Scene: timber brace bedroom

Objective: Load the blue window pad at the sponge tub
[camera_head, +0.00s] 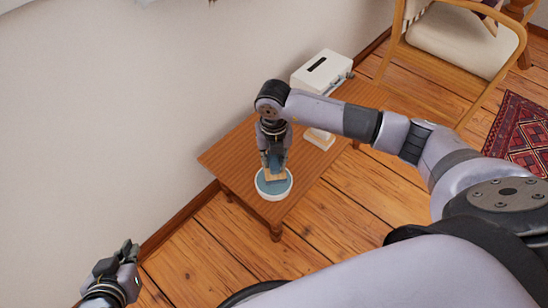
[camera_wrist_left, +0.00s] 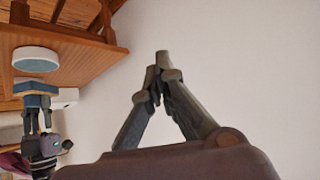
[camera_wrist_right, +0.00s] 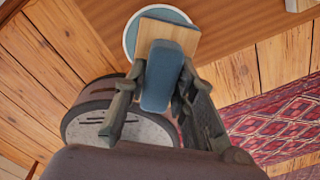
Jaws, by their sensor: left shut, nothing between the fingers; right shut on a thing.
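The blue window pad (camera_wrist_right: 162,75) has a blue grip piece and a pale wooden block. My right gripper (camera_head: 274,160) is shut on it, fingers either side of the blue piece in the right wrist view (camera_wrist_right: 160,90). The pad is over the sponge tub (camera_head: 273,194), a low round white tub with a blue-grey inside, at the table's near end. In the left wrist view, the picture is upside down and the tub (camera_wrist_left: 35,54) and pad (camera_wrist_left: 35,88) seem slightly apart. My left gripper (camera_head: 127,252) is shut and empty, low at left near the wall.
The tub stands on a small wooden table (camera_head: 230,158) against a pale wall. A white box with a dark slot (camera_head: 322,70) and another pale object (camera_head: 319,138) stand farther back. A chair (camera_head: 456,42) and red rug (camera_head: 520,130) are at right.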

